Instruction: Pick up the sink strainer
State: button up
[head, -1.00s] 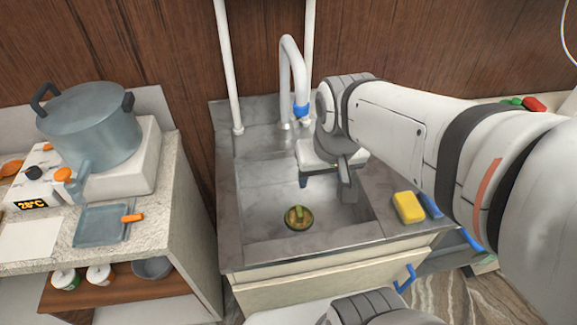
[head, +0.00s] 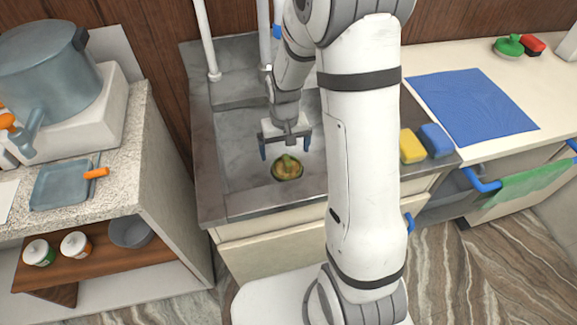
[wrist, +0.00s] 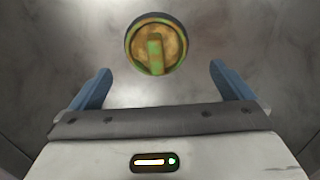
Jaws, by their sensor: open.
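The sink strainer (head: 287,168) is a small round piece with a dark rim, a brownish-gold inside and a green upright handle. It lies on the floor of the grey metal sink (head: 237,150). In the wrist view the strainer (wrist: 156,45) sits at the top centre, ahead of the fingers. My gripper (head: 285,150) is inside the sink area, just behind the strainer in the head view. Its two blue fingers are spread wide with nothing between them, and they also show in the wrist view (wrist: 158,88). I cannot tell the exact height of the fingertips above the sink floor.
The sink walls close in around the strainer. The tap and white pipes (head: 206,40) rise behind. A yellow sponge (head: 412,146) and a blue sponge (head: 436,140) stand on the right rim. A blue mat (head: 472,105) lies farther right. A pot (head: 45,75) stands at left.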

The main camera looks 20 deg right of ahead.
aim_at(287, 159)
jog(key=f, duration=0.6)
jog(key=shift+d+f, duration=0.25)
jog(key=shift+c, duration=0.6)
jog(key=c, duration=0.8)
